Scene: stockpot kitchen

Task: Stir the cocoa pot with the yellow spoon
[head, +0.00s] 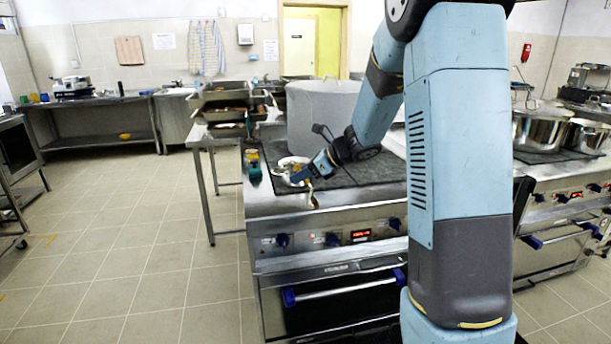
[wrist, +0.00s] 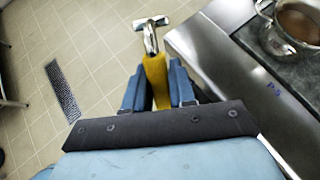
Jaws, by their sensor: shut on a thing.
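My gripper (wrist: 158,68) is shut on the yellow spoon (wrist: 156,84). In the wrist view the yellow handle stands between my two blue fingers, and its metal end points away from me, outside the pot. The cocoa pot (wrist: 297,22) is a shiny metal pot with brown liquid, partly cut off at the upper right of the wrist view. In the head view the pot (head: 286,163) stands near the stove's front left corner, partly behind my gripper (head: 301,177). The spoon's metal end (head: 313,198) shows small beside the stove's front edge.
A large grey stockpot (head: 318,112) stands just behind the cocoa pot on the dark stove top (head: 375,172). Metal pots (head: 540,130) stand at the right. The tiled floor (head: 130,235) at left is open.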

